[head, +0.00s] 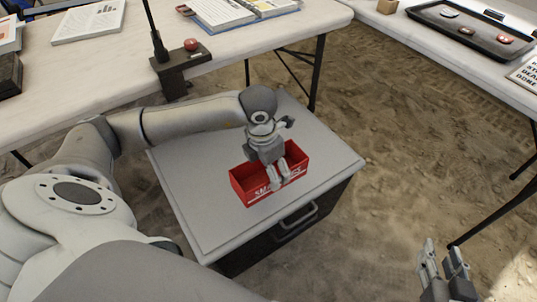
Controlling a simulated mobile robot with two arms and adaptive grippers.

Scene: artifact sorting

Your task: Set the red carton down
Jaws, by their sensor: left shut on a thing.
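The red carton (240,188) is an open-topped box with white lettering on its front side. It is upright over the light grey top of a dark case (215,225), and I cannot tell for sure whether its bottom touches the top. My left gripper (278,182) reaches down from above and is shut on the carton's near wall. The fingers hide part of the lettering. My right gripper (444,260) is at the lower right, away from the carton, over the sandy ground, with its fingers apart and nothing between them.
The case's top is bare around the carton. A white table (100,62) with books and a clamp-like stand (180,65) is at the back left. Another table at the right holds a black tray (470,28) with small items. Sandy ground lies between.

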